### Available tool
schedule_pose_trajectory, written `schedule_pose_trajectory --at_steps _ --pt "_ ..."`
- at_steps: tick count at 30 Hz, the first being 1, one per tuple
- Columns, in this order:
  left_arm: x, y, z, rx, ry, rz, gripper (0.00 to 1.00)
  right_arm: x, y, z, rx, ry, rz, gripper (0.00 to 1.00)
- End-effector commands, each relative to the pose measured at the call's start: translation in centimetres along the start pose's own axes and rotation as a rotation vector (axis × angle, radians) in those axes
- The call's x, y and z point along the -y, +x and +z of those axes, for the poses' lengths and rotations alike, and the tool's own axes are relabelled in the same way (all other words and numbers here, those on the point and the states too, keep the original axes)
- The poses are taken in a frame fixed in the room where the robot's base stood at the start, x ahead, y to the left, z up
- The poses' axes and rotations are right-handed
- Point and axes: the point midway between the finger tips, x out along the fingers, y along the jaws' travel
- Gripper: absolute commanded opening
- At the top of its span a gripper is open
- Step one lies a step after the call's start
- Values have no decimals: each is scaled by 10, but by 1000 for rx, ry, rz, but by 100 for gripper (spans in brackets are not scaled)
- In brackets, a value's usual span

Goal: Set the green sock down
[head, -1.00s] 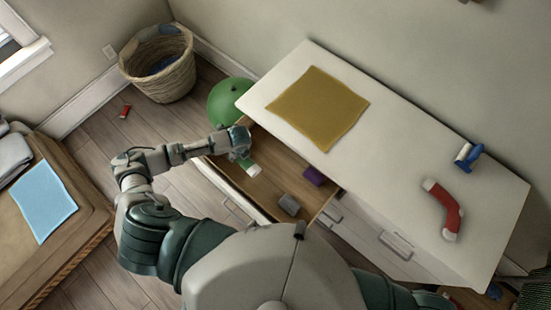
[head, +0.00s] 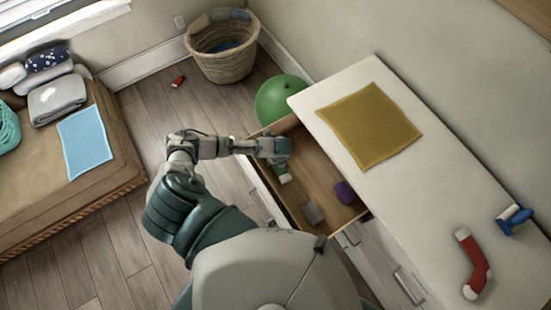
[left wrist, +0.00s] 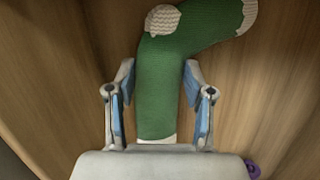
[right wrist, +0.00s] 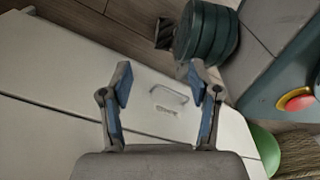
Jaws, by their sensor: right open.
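The green sock (left wrist: 165,85) has a pale knitted heel, toe and cuff. In the left wrist view it lies on the wooden floor of the open drawer (head: 312,160). My left gripper (left wrist: 158,80) is open, its fingers spread on either side of the sock's leg. In the head view my left gripper (head: 279,158) is in the far-left end of the drawer, and part of the sock (head: 283,173) shows below it. My right gripper (right wrist: 158,80) is open and empty, with a white front and a metal handle (right wrist: 170,94) beyond it.
The drawer also holds a purple item (head: 344,192) and a grey item (head: 313,213). A green ball (head: 282,99) and basket (head: 226,58) stand behind.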

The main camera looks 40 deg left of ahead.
Motion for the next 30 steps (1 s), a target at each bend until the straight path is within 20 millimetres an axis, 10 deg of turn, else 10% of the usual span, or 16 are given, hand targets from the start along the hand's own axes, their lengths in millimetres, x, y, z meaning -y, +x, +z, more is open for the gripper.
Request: schedule_pose_trajectory --at_steps 14,30 --pt "0 -5 0 2 -1 2 77 0 -1 0 -1 0 0 62" --pt "1 -107 1 0 -2 -1 77 0 4 54 23 -8 0 62"
